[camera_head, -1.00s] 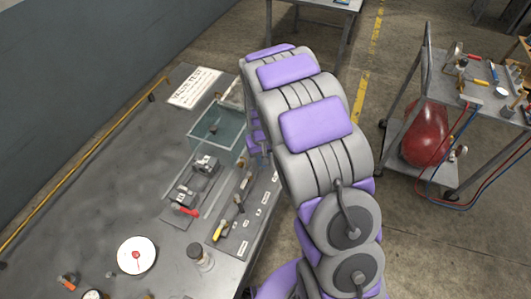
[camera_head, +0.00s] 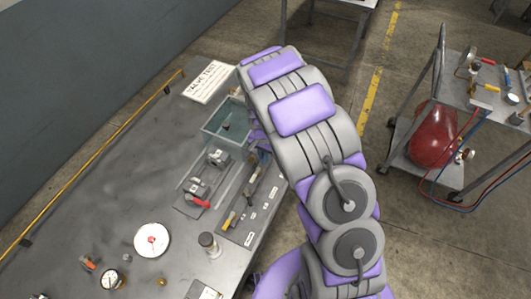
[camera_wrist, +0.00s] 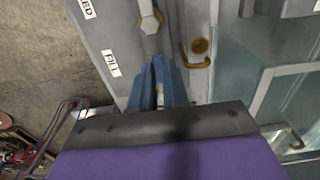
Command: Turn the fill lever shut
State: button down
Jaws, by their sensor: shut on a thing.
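In the wrist view my gripper (camera_wrist: 158,72) has its blue-grey fingers drawn together beside the white FILL label (camera_wrist: 111,63) on the grey valve panel (camera_wrist: 122,36). It is shut on the fill lever, which is mostly hidden between and behind the fingers, so its angle cannot be told. A brass hex fitting (camera_wrist: 150,21) sits just beyond the fingertips, and a bent brass pipe (camera_wrist: 194,56) lies to their right.
A clear water tank (camera_head: 222,136) stands beside the panel, close to my arm. A red-handled valve fixture (camera_head: 195,193), a white dial (camera_head: 152,240) and a VALVE TEST sheet (camera_head: 210,82) are on the bench. A cart with a red vessel (camera_head: 433,135) stands right across open floor.

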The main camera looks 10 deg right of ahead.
jog(key=shift+w+r, duration=0.1)
jog(key=shift+w, duration=0.15)
jog(key=c, duration=1.3)
grip_release()
jog(key=shift+o, duration=0.9)
jog(key=shift+s, duration=0.1)
jog(key=shift+s, duration=0.1)
